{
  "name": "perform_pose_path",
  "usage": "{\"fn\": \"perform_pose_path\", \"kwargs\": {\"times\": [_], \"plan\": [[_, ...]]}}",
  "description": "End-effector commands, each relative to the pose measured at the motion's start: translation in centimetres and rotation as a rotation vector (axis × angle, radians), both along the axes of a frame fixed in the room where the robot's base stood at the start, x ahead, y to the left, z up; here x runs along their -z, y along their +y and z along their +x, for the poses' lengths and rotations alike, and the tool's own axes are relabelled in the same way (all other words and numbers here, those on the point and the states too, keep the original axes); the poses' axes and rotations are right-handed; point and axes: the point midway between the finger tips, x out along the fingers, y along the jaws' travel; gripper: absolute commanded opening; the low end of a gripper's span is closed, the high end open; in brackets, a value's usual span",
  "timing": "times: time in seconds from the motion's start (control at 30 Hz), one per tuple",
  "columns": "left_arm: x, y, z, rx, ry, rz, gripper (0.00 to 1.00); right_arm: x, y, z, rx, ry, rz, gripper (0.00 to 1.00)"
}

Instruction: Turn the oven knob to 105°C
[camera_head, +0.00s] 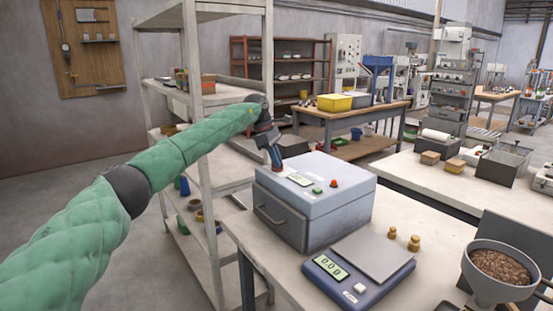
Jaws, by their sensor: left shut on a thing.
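The oven (331,203) is a grey-blue box with a front handle, on the white bench. Its sloped top panel carries a small pale display (300,180), a green button (317,190) and a red button (334,183). My left arm, in a green quilted sleeve, comes in from the left. My left gripper (276,162) points down at the panel's back left corner, just left of the display, and is shut on the oven knob, which its fingers hide. The display's reading is too small to make out. My right gripper is out of view.
A blue scale (350,287) reading about 0.0 stands before the oven. Two small brass weights (403,238) are to its right. A hopper of brown pellets (499,267) is at the right front. A white shelf rack (193,60) stands close behind my left arm.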

Motion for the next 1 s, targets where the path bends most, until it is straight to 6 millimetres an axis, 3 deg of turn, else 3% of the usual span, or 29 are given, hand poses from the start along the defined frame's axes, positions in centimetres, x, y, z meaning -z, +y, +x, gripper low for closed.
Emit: {"fn": "perform_pose_path", "kwargs": {"times": [0.77, 0.8, 0.87, 1.0], "plan": [[-0.24, 0.14, 0.16, 0.093, -0.003, -0.001, 0.00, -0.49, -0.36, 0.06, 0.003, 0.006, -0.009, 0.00], [-0.22, 0.15, 0.15, 0.093, -0.003, -0.001, 0.19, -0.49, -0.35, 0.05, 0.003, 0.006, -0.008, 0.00], [-0.20, 0.14, 0.14, 0.093, -0.003, -0.001, 0.30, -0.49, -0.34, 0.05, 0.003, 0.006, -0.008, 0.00], [-0.12, 0.09, 0.10, 0.093, -0.002, -0.001, 0.33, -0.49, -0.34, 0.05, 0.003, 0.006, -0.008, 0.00]]}}
